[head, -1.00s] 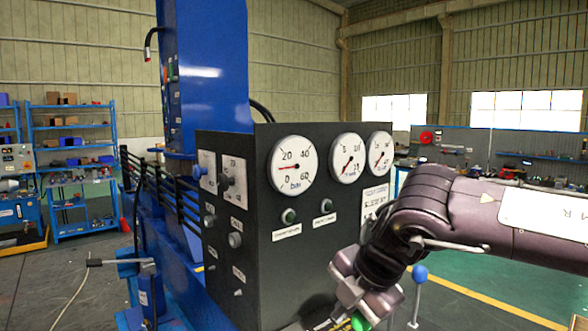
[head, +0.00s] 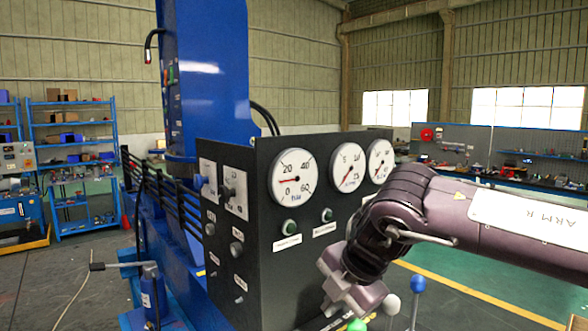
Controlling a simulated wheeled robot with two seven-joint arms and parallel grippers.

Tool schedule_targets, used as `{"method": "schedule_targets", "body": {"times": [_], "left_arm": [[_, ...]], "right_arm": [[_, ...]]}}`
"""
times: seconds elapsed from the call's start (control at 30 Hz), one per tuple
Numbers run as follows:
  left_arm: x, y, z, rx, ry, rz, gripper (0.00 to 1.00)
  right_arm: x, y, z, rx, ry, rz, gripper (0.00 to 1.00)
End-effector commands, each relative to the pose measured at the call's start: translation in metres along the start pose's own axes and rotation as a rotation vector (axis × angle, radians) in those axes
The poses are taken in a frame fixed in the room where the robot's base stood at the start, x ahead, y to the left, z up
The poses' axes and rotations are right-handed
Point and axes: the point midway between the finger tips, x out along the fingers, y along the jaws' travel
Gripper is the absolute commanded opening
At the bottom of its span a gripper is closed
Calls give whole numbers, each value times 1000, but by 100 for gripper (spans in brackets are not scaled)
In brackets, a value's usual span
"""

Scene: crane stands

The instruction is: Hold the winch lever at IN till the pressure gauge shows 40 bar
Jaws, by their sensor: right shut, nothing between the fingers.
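The pressure gauge (head: 293,178) is the left, largest-looking white dial on the black panel, marked 0 to 60 bar. Its red needle points left, between 0 and 20. Levers stand low in front of the panel: a green knob (head: 357,325) at the bottom edge, a grey-white knob (head: 391,304) and a blue knob (head: 418,283). Which one is the winch lever cannot be read. My right gripper (head: 351,302) is shut and empty, just above the green knob; contact cannot be made out. The lever shafts are largely out of frame. My left gripper is out of view.
The black panel (head: 262,262) with two more dials (head: 347,167) (head: 380,161) and small knobs stands close left of my right arm. A blue crane column (head: 205,80) rises behind it. Open green floor (head: 480,265) lies to the right.

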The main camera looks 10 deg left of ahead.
Motion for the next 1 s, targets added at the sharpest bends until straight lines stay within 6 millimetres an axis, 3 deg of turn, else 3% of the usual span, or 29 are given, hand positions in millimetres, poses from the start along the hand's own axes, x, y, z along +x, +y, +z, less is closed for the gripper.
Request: {"method": "schedule_targets", "body": {"times": [0.03,0.43,0.7,1.0], "left_arm": [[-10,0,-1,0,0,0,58],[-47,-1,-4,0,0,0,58],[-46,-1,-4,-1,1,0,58],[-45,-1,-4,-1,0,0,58]], "right_arm": [[-10,6,0,1,0,0,0],[-52,29,0,0,-1,1,0],[-67,36,0,1,-1,0,0],[-67,36,0,0,-1,0,0]]}}
